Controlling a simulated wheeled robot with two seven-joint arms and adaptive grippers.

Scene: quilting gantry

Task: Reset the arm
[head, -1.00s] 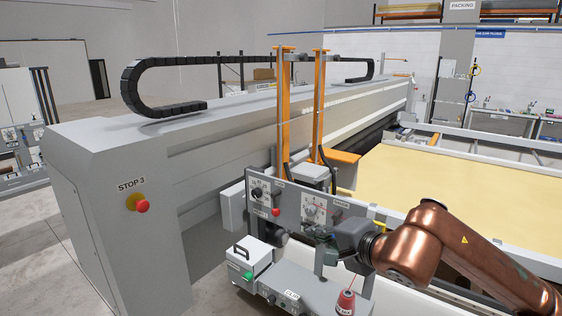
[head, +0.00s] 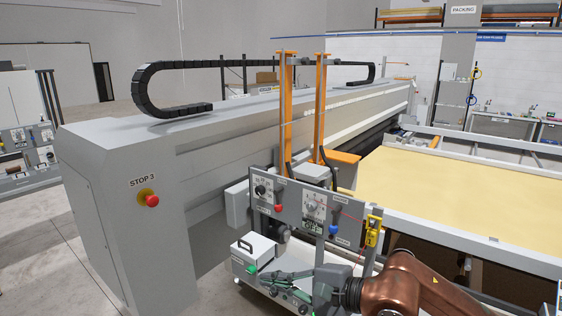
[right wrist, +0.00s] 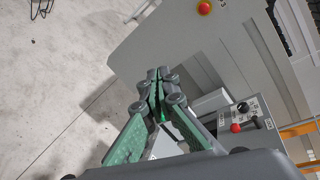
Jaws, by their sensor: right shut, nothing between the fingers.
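My right gripper (head: 264,282) is low in the head view, in front of and below the control panel (head: 312,212). Its green and grey fingers point left and cover part of a white cart below. In the right wrist view the gripper (right wrist: 158,78) is shut, with nothing between its fingertips. My copper-coloured right arm comes in from the lower right. The panel carries dials, a red knob (head: 279,208), a blue knob (head: 333,230) and a yellow device (head: 373,231) at its right end. My left gripper is not in view.
A long grey machine housing (head: 210,150) with a red stop button (head: 152,200) labelled STOP 3 fills the left and middle. A white box with a handle (head: 254,251) sits beside my gripper. A yellow quilting bed (head: 450,190) lies right. Grey floor is open at the left.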

